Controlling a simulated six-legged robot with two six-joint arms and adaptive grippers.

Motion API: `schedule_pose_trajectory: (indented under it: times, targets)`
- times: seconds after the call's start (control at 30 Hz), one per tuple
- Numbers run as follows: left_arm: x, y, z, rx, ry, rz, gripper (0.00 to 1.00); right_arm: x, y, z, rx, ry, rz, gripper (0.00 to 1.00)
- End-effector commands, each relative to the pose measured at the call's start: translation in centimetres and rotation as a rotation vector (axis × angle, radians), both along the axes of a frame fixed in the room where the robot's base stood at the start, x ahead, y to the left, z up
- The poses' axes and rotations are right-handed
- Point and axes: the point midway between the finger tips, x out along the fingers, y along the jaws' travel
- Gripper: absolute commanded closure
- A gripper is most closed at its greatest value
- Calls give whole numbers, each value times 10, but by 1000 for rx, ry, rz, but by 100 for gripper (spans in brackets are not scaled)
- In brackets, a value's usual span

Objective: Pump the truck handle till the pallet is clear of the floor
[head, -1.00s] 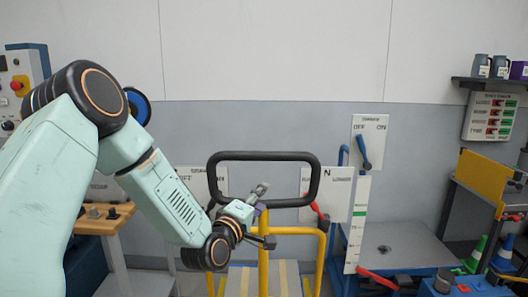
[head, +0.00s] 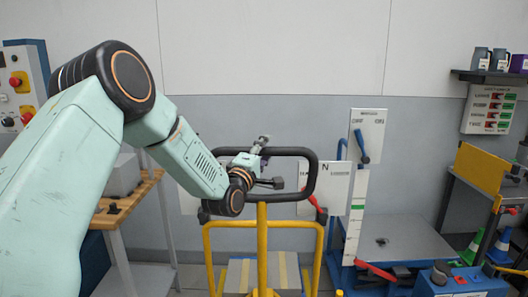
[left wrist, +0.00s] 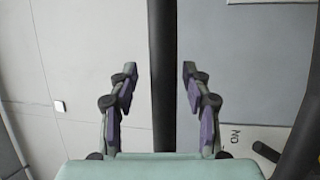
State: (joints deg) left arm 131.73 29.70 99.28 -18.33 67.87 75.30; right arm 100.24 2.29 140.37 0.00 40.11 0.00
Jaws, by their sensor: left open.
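The truck handle (head: 313,176) is a black rounded loop on a yellow post (head: 262,240), upright in the head view. My left gripper (head: 271,162) is open at the loop's top bar. In the left wrist view the black bar (left wrist: 162,70) runs between the two parted, purple-padded fingers (left wrist: 158,95), with a gap on each side. Neither finger appears to touch it. A slatted tan and grey surface (head: 240,278), perhaps the pallet, shows low behind the post. Its underside and the floor contact are hidden. My right gripper is not in view.
A yellow tube frame (head: 222,224) stands around the post. Behind it are a panel with a red lever (head: 320,212) and a white gauge strip (head: 354,225). A wooden bench (head: 120,205) stands left, a yellow-panelled cart (head: 482,172) right.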

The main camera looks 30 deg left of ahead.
Motion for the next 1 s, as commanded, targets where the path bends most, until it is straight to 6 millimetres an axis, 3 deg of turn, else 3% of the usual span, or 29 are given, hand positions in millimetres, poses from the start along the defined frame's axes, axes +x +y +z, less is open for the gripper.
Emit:
schedule_pose_trajectory:
  times: [0.23,0.8,1.0]
  targets:
    - [1,1,-1,0,2,1,51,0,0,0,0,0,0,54]
    - [1,2,0,-1,0,3,100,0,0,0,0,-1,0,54]
    - [1,2,0,-2,-1,4,100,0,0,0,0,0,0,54]
